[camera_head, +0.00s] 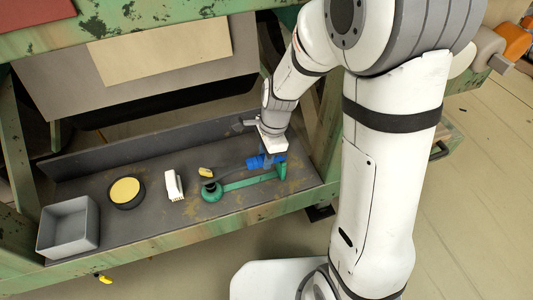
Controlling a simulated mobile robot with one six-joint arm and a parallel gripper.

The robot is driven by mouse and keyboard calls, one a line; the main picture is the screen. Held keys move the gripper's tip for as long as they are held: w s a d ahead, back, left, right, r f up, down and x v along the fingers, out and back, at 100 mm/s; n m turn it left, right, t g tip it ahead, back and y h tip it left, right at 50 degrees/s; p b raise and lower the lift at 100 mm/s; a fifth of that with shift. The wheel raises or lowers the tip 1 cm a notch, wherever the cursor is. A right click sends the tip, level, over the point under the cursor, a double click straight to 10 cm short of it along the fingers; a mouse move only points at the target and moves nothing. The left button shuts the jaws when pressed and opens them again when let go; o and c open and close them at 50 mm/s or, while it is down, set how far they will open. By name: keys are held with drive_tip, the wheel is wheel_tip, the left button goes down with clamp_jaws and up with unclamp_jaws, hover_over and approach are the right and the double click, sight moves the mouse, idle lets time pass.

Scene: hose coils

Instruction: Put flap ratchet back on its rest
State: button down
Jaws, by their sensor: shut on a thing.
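My gripper (268,152) reaches down over the right part of a dark shelf tray. It is shut on a blue piece (254,162), probably the flap ratchet, though its shape is mostly hidden by the gripper. Just below it lies a green piece (245,183), possibly the rest, with a round end at the left, a straight bar and an upright part at the right. The blue piece is close above or beside the bar; I cannot tell whether they touch.
The shelf tray (85,195) also holds a grey open box (68,228), a black disc with a yellow top (126,191), a white block (173,185) and a small yellow piece (206,172). The green-painted frame post (328,135) stands close right of my gripper.

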drive_tip(key=shift+f, duration=0.2)
drive_tip(key=c, duration=1.1)
unclamp_jaws()
drive_tip(key=shift+r, duration=0.15)
